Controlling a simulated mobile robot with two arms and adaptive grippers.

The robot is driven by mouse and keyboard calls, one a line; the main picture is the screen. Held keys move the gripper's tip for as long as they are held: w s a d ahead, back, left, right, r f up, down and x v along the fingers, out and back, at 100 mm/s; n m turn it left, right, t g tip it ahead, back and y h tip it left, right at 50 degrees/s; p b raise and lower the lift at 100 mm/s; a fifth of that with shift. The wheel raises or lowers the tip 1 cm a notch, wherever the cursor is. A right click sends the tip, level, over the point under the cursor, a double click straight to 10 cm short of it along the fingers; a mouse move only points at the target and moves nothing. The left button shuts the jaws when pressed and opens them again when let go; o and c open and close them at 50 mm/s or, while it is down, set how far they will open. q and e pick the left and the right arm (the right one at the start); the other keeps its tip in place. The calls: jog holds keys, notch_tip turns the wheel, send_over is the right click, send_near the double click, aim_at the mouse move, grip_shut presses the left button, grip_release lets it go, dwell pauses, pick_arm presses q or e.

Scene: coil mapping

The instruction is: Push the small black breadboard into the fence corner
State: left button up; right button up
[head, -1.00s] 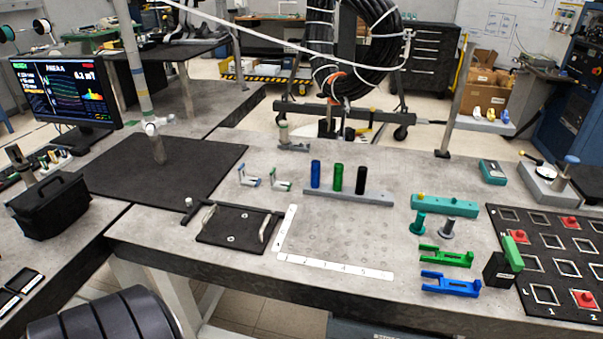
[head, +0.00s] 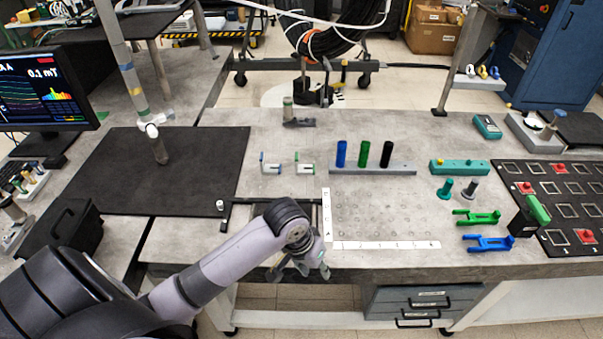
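The fence corner is formed by two white ruled strips, one running away from me (head: 326,212) and one along the front (head: 385,245). They meet at the front left of a grid of holes. My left gripper (head: 298,267) is at the table's front edge, just left of that corner, pointing down. Its fingers are small and partly hidden, so its opening is unclear. My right gripper is not in view.
A large black mat (head: 165,180) lies to the left, with a black case (head: 62,240) near it. A rack of blue, green and black cylinders (head: 372,169) stands behind the grid. The grid is clear.

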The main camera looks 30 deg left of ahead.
pick_arm(q)
jog(key=w+a+r+n, duration=0.2)
jog(key=w+a+r, duration=0.3)
jog(key=w+r, duration=0.1)
jog(key=n+g, duration=0.1)
jog(key=n, duration=0.3)
send_near(314, 224)
jog(key=p+x, duration=0.2)
jog(key=x, duration=0.8)
jog(key=shift+f, duration=0.3)
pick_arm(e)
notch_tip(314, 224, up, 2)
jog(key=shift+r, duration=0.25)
pick_arm(q)
jog(key=shift+c, duration=0.4)
jog(key=c, duration=0.6)
grip_shut()
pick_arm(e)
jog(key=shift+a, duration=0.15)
pick_arm(q)
jog(key=shift+w, duration=0.1)
jog(key=shift+r, duration=0.1)
